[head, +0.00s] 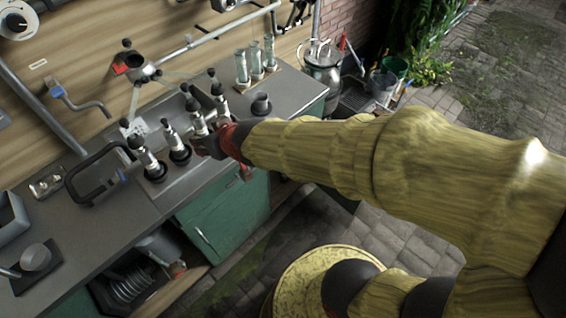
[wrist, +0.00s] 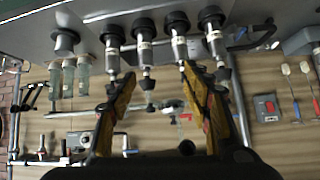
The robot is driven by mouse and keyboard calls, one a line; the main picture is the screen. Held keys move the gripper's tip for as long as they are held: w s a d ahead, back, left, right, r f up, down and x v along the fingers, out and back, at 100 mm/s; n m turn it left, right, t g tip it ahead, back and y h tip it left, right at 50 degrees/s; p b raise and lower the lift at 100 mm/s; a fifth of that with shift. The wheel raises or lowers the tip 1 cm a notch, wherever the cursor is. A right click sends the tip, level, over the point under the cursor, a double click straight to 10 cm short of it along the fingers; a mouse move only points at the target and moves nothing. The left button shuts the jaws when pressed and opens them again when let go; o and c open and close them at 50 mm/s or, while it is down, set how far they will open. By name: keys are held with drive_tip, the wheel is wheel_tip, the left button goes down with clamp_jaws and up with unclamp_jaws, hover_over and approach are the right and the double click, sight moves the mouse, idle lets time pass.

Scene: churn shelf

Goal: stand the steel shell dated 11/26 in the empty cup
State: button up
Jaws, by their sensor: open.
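Several steel shells stand in dark cups in a row on the counter: one (head: 149,162) at the near left, two more (head: 174,139) (head: 198,124) behind it, and one (head: 220,104) partly hidden by my gripper. Their date labels are too small to read. The empty cup (head: 261,104) stands apart at the right end of the row; the wrist view, which looks upside down, shows it at left (wrist: 65,40). My gripper (wrist: 158,72) is open and empty. In the wrist view its fingertips lie on either side of one shell (wrist: 146,52), apparently not touching it.
Three glass tubes (head: 255,60) stand behind the empty cup. The counter around the empty cup is clear.

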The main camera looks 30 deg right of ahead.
drive_tip(key=s+d+r+g, duration=0.1)
drive_tip(key=s+d+r, duration=0.1)
drive_tip(key=s, duration=0.4)
drive_tip(key=s+d+r+m+g+h, duration=0.1)
drive_tip(key=s+d+r, duration=0.1)
drive_tip(key=s+d, duration=0.2)
drive_tip(key=s+d+r+g+h, duration=0.1)
drive_tip(key=s+d, duration=0.3)
drive_tip(key=s, duration=0.6)
drive_tip(key=shift+r+m+g, duration=0.3)
drive_tip(key=shift+r+g, duration=0.1)
drive_tip(key=shift+g, duration=0.2)
drive_tip(key=shift+c, duration=0.2)
